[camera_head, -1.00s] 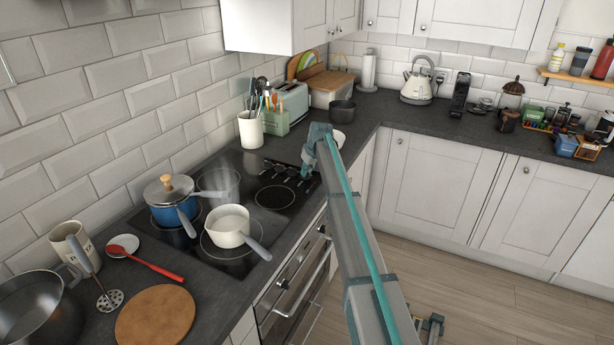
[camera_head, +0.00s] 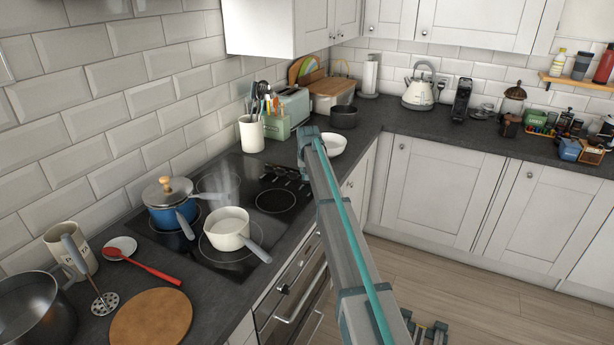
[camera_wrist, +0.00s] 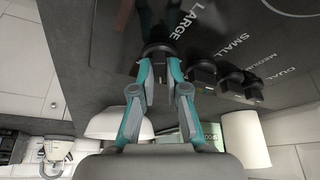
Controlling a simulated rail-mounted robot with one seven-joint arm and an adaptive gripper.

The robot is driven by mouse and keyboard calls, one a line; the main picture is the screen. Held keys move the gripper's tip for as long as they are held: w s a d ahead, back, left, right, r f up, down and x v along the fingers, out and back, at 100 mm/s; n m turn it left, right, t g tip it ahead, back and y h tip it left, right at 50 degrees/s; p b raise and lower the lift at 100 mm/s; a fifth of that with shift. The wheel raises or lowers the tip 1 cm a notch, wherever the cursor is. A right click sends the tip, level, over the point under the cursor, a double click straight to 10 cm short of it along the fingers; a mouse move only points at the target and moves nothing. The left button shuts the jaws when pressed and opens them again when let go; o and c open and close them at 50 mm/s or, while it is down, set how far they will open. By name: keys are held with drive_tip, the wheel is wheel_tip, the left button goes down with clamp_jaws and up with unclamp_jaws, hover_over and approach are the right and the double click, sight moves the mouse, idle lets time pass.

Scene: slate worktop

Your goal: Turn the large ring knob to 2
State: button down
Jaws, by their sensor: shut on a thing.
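The wrist view shows the cooktop's black control knobs in a row on the dark glass. The large ring knob (camera_wrist: 157,50) is beside the printed word LARGE. My gripper (camera_wrist: 158,70) has its two teal fingers closed on either side of this knob. The fingers cover part of it, and I cannot read its setting. The small ring knob (camera_wrist: 203,76) and other knobs sit just to the right, apart from the fingers. In the head view the knobs are small at the far right of the hob (camera_head: 273,201), and my arm hides the fingers.
A blue pot (camera_head: 168,212) and a cream saucepan (camera_head: 229,226) stand on the hob, handles sticking out. A white bowl (camera_head: 335,143) and a dark pot (camera_head: 344,116) are beyond my wrist. A utensil crock (camera_head: 251,134) and a toaster (camera_head: 293,104) stand by the wall.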

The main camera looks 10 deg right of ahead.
idle(0.3)
drive_tip(key=c, duration=1.2)
unclamp_jaws()
drive_tip(key=shift+r, duration=0.1)
drive_tip(key=v, duration=1.1)
drive_tip(key=shift+s+r, duration=0.15)
drive_tip(key=shift+r, duration=0.25)
